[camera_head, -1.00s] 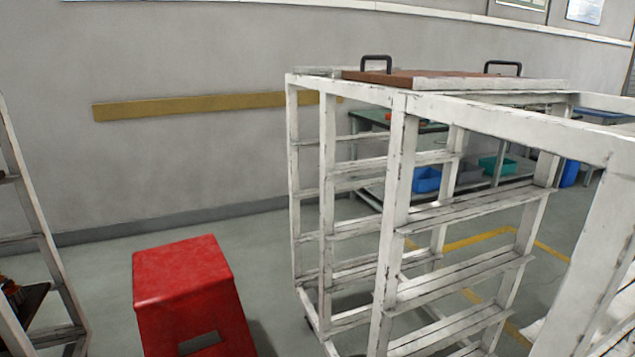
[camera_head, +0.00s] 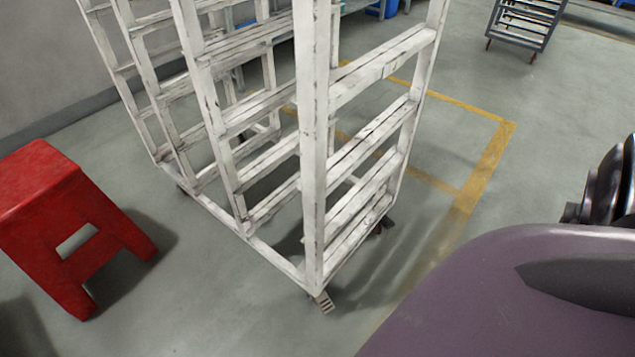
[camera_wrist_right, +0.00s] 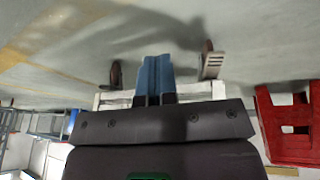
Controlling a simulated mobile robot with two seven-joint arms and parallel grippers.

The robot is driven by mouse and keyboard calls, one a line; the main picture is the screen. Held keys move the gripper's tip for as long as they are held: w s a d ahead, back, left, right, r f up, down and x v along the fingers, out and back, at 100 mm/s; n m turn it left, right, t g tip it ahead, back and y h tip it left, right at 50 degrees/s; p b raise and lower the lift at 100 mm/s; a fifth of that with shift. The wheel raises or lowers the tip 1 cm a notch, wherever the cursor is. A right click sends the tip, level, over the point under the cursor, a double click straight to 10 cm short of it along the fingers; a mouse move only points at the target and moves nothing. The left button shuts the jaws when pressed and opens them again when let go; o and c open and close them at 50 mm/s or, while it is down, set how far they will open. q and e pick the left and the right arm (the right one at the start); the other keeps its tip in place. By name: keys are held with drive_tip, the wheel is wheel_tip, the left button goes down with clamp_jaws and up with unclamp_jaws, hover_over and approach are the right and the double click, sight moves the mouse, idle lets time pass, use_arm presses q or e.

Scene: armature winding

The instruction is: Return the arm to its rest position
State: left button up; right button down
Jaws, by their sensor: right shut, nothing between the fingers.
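My right gripper shows in the right wrist view (camera_wrist_right: 155,80). Its blue fingers are together, with nothing seen between them. In that view the picture is upside down, and the fingers appear in front of the lower part of a white rack (camera_wrist_right: 120,100) and its casters. I cannot tell how far apart they are. In the head view a large purple-grey part of my own arm fills the lower right, with a dark joint at the right edge. The right gripper itself is not seen there. My left gripper is in neither view.
The worn white rack (camera_head: 314,130) stands on casters at the centre. A red stool (camera_head: 50,220) is at left, and also at right in the wrist view (camera_wrist_right: 285,125). A grey shelf cart (camera_head: 525,25) stands at the back. Floor right of the rack is clear.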

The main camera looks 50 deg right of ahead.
drive_tip(key=w+d+r+n+h, duration=0.15)
drive_tip(key=d+r, duration=0.25)
drive_tip(key=d, duration=0.6)
drive_tip(key=w+d+r+h, duration=0.1)
drive_tip(key=w+d+r, duration=0.25)
drive_tip(key=d, duration=0.55)
drive_tip(key=shift+s+a+r+n+t+y, duration=0.55)
drive_tip(key=shift+a+r+n+t+y, duration=0.6)
drive_tip(key=shift+a+r, duration=7)
drive_tip(key=shift+s+a+r+n+t+y, duration=0.55)
drive_tip(key=shift+a+r+t+y, duration=1.1)
drive_tip(key=shift+a+r, duration=6.5)
use_arm(q)
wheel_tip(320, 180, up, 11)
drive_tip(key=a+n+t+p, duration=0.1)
drive_tip(key=p, duration=1.4)
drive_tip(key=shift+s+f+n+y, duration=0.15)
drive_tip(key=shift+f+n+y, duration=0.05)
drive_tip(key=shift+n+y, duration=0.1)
use_arm(e)
wheel_tip(320, 180, up, 7)
drive_tip(key=a+m+t+h, duration=0.1)
drive_tip(key=a, duration=0.1)
drive_tip(key=shift+s+a+m+t, duration=0.15)
drive_tip(key=shift+a+m+t, duration=0.15)
drive_tip(key=shift+a+m, duration=0.05)
